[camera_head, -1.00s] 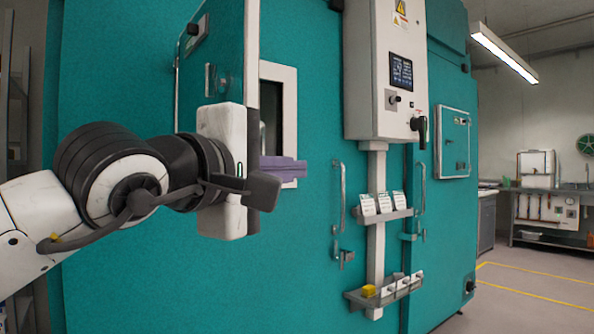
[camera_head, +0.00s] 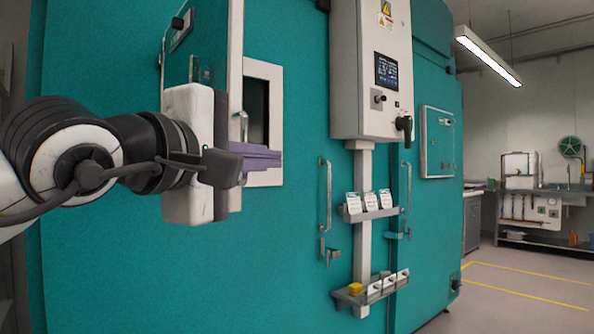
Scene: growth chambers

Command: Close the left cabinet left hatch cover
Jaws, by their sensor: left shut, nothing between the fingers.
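The left hatch cover (camera_head: 207,62) is a teal panel with a pale edge. It stands open, swung out from the teal cabinet at the left of a white-framed hatch opening (camera_head: 264,78). My left gripper (camera_head: 222,167) is shut and empty, in front of the lower part of the cover, and its white body hides some of it. I cannot tell whether it touches the cover. A purple object (camera_head: 262,157) sits at the lower part of the opening, just behind the fingertips. My right gripper is not in view.
A white control box (camera_head: 371,110) with a screen hangs right of the hatch. Below it are door handles (camera_head: 325,195) and two small shelves (camera_head: 370,290) on a post. A closed smaller hatch (camera_head: 437,142) is further right. Open floor (camera_head: 510,285) lies at the lower right.

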